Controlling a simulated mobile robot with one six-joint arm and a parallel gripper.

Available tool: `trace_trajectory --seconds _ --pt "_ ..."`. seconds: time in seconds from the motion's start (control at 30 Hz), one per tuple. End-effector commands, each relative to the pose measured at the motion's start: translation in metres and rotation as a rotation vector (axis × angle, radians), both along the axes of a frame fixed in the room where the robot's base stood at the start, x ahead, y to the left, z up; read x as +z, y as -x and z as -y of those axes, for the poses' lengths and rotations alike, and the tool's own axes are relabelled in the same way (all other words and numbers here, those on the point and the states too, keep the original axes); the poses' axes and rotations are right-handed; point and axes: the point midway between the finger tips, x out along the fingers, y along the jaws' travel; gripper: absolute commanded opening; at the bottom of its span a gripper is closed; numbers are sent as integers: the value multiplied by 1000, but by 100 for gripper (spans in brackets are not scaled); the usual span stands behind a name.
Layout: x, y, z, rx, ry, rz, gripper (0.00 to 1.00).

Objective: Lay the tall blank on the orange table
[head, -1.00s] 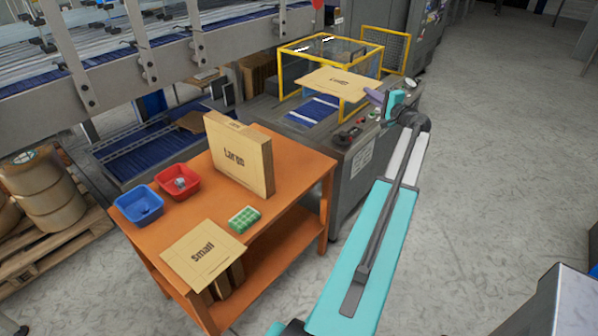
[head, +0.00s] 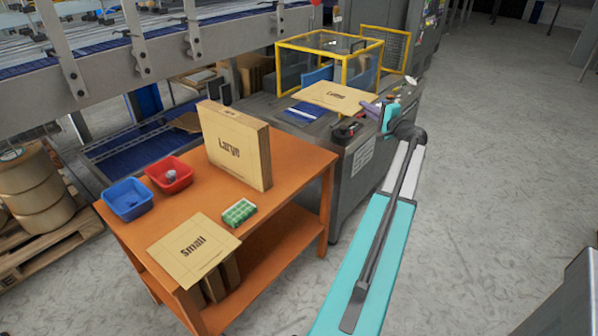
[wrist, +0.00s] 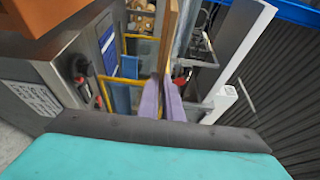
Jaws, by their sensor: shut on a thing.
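My gripper (head: 370,108), with purple fingers, is shut on a flat tan cardboard blank (head: 335,97). The blank lies roughly level in the air, held by its right end, in front of the yellow-framed guard; its printed word is too small to read surely. In the wrist view the blank (wrist: 170,35) shows edge-on between the purple fingers (wrist: 163,98). The orange table (head: 285,185) stands to the left and nearer in the head view, apart from the blank.
On the table a "Large" carton (head: 236,148) stands upright. A flat "Small" blank (head: 194,248), a green item (head: 239,212), a blue bin (head: 128,200) and a red bin (head: 168,175) are along its front and left. Bare top shows right of the green item. A grey machine (head: 362,165) stands behind.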

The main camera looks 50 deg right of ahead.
Motion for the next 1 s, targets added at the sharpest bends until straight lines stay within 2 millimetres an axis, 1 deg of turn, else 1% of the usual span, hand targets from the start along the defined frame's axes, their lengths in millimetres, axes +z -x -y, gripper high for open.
trace_trajectory --seconds 0.03,1.0 --pt "-15 0 0 0 0 0 0" --pt "-151 -2 -1 2 0 1 0"
